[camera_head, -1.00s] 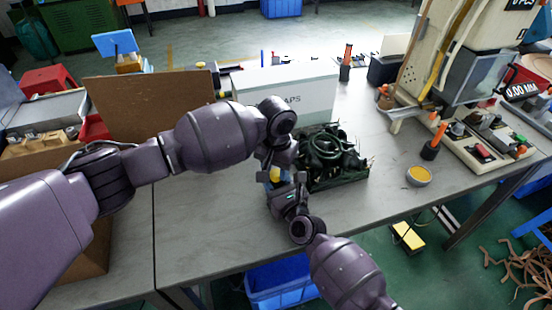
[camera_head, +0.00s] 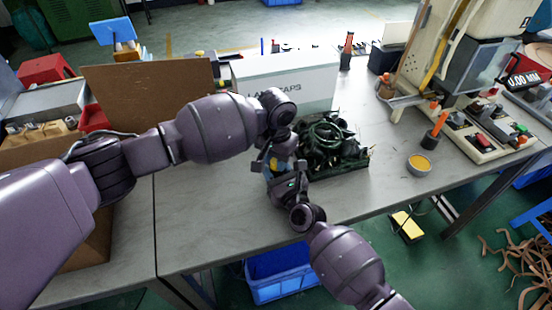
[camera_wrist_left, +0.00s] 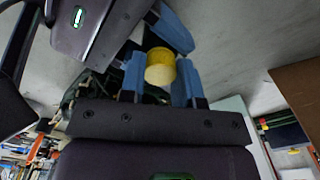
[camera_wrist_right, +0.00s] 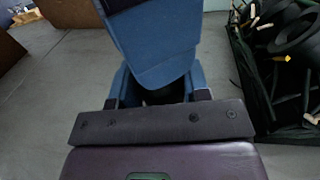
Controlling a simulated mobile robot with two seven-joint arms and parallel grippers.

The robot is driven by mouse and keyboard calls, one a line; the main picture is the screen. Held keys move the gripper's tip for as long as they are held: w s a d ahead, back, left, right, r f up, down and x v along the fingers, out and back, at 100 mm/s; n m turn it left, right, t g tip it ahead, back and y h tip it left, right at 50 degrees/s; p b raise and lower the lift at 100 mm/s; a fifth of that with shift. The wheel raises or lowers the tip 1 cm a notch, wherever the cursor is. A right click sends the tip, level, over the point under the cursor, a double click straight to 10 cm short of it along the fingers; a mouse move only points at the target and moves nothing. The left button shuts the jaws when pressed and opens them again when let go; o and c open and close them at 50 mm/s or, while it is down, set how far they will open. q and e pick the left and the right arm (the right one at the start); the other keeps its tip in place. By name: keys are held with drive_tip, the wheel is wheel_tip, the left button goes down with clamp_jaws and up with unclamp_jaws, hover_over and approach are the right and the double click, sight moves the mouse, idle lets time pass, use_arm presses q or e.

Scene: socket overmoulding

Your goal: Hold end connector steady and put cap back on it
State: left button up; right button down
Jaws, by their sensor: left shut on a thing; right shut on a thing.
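The yellow cap (camera_wrist_left: 160,66) sits between the blue fingertips of my left gripper (camera_wrist_left: 157,78) in the left wrist view. It also shows as a small yellow spot in the head view (camera_head: 275,164). My left gripper is shut on it. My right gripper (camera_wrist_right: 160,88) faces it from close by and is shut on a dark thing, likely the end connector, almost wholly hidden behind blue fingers. The two grippers meet above the table, left of the cable tray. I cannot tell whether cap and connector touch.
A dark green tray (camera_head: 345,184) of black cables stands just right of the grippers. A white box (camera_head: 315,82) and a brown board (camera_head: 150,100) stand behind. A bowl of yellow parts (camera_head: 419,165) and a machine (camera_head: 470,60) are to the right.

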use_arm(q)
drive_tip(key=m, duration=0.3)
drive_tip(key=shift+m, duration=0.3)
drive_tip(key=o, duration=1.1)
wheel_tip(320, 180, up, 12)
use_arm(e)
drive_tip(key=c, duration=0.5)
unclamp_jaws()
drive_tip(key=shift+s, duration=0.1)
use_arm(q)
drive_tip(key=shift+r, duration=0.15)
use_arm(e)
drive_tip(key=v, duration=1)
drive_tip(key=shift+s+d, duration=0.15)
drive_tip(key=shift+s, duration=0.15)
